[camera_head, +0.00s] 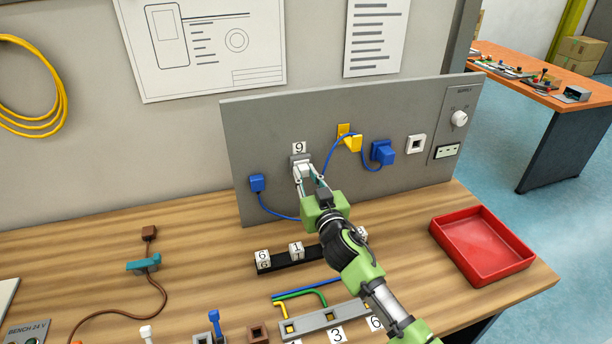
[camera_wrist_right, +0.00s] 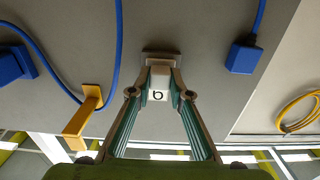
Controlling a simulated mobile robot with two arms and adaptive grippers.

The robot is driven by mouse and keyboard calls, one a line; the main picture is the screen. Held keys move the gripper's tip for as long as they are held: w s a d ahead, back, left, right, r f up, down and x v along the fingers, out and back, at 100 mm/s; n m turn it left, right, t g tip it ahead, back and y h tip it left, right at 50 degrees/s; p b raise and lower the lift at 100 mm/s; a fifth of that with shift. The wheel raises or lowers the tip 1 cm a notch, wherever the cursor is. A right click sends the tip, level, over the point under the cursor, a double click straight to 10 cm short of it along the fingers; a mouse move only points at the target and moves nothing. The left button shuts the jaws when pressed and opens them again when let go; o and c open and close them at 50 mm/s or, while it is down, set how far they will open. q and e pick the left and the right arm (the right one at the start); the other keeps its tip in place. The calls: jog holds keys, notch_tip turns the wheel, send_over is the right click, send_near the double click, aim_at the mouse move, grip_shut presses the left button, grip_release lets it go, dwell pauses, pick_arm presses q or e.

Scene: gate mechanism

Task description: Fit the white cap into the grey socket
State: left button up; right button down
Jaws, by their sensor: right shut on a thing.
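The grey socket (camera_head: 299,158) is on the upright grey panel, just below a white label with a 9. My right gripper (camera_head: 304,174) reaches up to it and is shut on the white cap (camera_head: 305,169). In the right wrist view the cap (camera_wrist_right: 159,78) sits between the two fingertips (camera_wrist_right: 159,92), with a dark character on its face. Its far end meets the grey socket (camera_wrist_right: 161,56); how deep it sits inside, I cannot tell. My left gripper is not in view.
On the panel (camera_head: 400,115), a blue plug (camera_head: 257,183) is left of the socket; a yellow plug (camera_head: 352,142), a blue plug (camera_head: 382,152) and a white-framed socket (camera_head: 416,144) are right. Numbered blocks stand on a black rail (camera_head: 278,262). A red tray (camera_head: 482,280) is at right.

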jog(key=c, duration=1.8)
grip_release()
jog(key=shift+w+a, duration=0.1)
jog(key=shift+w, duration=0.1)
jog(key=shift+o, duration=0.2)
jog(key=shift+s, duration=0.1)
jog(key=v, duration=1.2)
